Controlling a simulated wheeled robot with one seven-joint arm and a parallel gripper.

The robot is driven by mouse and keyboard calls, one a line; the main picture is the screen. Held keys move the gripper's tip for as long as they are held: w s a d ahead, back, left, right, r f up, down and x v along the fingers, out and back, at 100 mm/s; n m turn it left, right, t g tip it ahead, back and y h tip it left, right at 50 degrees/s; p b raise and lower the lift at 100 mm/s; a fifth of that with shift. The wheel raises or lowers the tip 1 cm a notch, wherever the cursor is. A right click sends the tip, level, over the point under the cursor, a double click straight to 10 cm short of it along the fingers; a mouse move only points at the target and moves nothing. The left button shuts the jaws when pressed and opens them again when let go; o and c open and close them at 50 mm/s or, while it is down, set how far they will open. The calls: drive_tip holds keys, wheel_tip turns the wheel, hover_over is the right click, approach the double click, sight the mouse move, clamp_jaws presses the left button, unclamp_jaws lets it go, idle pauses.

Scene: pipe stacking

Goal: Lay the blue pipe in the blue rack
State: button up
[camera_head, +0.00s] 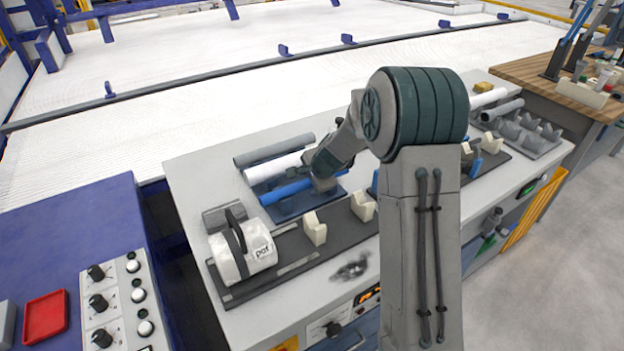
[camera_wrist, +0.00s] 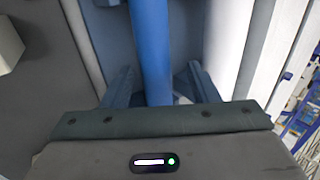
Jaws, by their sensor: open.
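The blue pipe (camera_head: 286,191) lies in a dark blue tray (camera_head: 300,211), in front of a white pipe and a grey pipe. In the wrist view the blue pipe (camera_wrist: 150,45) runs between the two fingers of my gripper (camera_wrist: 154,84). My gripper (camera_head: 318,180) is low over the right part of the pipe, open, with a finger on each side. Contact cannot be told. Blue supports, which look like the blue rack (camera_head: 491,144), show right of my arm. Another blue piece (camera_head: 373,184) shows left of my arm; the middle is hidden behind it.
Cream holders (camera_head: 315,229) stand on a dark strip in front of the tray. A white cylindrical device (camera_head: 242,250) with a black strap is at the left. A grey rack (camera_head: 525,135) and more pipes are at the far right. A white conveyor lies behind.

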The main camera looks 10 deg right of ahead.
drive_tip(key=v, duration=1.3)
drive_tip(key=s+d+r+n+g+h, duration=0.1)
drive_tip(key=s+n, duration=0.5)
drive_tip(key=s, duration=0.8)
drive_tip(key=s+r+n+g+h, duration=0.1)
drive_tip(key=s+n, duration=0.6)
drive_tip(key=s, duration=0.8)
drive_tip(key=shift+d+r+g+h+p, duration=0.35)
drive_tip(key=shift+r+g, duration=0.25)
drive_tip(key=shift+g, duration=0.2)
